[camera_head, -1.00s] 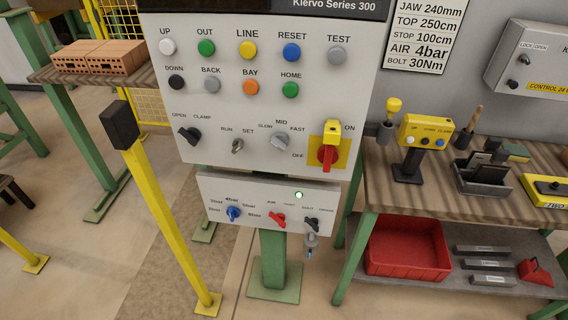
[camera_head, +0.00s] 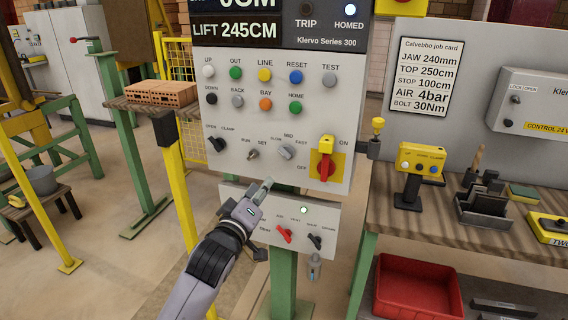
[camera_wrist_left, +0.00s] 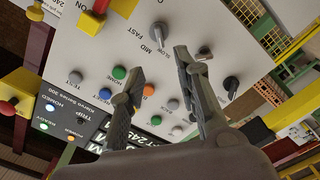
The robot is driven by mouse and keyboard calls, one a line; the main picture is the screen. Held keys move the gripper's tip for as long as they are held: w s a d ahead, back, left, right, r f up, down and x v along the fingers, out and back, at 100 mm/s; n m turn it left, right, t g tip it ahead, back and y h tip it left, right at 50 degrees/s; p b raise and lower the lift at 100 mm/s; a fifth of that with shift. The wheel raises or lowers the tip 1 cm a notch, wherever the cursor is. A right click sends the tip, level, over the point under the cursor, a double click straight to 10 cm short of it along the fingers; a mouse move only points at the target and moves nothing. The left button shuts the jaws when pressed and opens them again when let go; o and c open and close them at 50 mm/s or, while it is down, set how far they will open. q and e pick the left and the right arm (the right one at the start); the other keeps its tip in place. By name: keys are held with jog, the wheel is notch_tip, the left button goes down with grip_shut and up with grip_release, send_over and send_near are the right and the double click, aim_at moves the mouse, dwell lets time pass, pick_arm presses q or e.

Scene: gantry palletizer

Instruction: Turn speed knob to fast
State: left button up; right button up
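The speed knob (camera_head: 287,152) is a grey rotary knob on the white control panel (camera_head: 225,172), with SLOW, MID and FAST printed around it. Its exact setting is too small to read. In the left wrist view the knob (camera_wrist_left: 160,33) lies just beyond the fingertips, near the MID and FAST labels, untouched. My left gripper (camera_head: 264,189) is below the knob in the head view, in front of the lower box. In the wrist view the left gripper (camera_wrist_left: 158,61) is open and empty, fingers spread toward the panel. My right gripper is not in view.
A red-and-yellow main switch (camera_head: 322,160) sits right of the knob, and a RUN/SET key switch (camera_head: 253,154) left of it. Coloured buttons are above. The lower box (camera_head: 325,212) has small red and black knobs. A workbench (camera_head: 390,200) stands at the right.

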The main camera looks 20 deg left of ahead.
aim_at(285, 157)
pick_arm(q)
jog(key=w, duration=0.5)
jog(key=w+p, duration=0.1)
jog(key=w, duration=0.4)
jog(key=w+p, duration=0.1)
jog(key=w, duration=0.4)
jog(key=shift+w+d, duration=0.1)
jog(key=shift+d, duration=0.3)
jog(key=c, duration=0.6)
grip_shut()
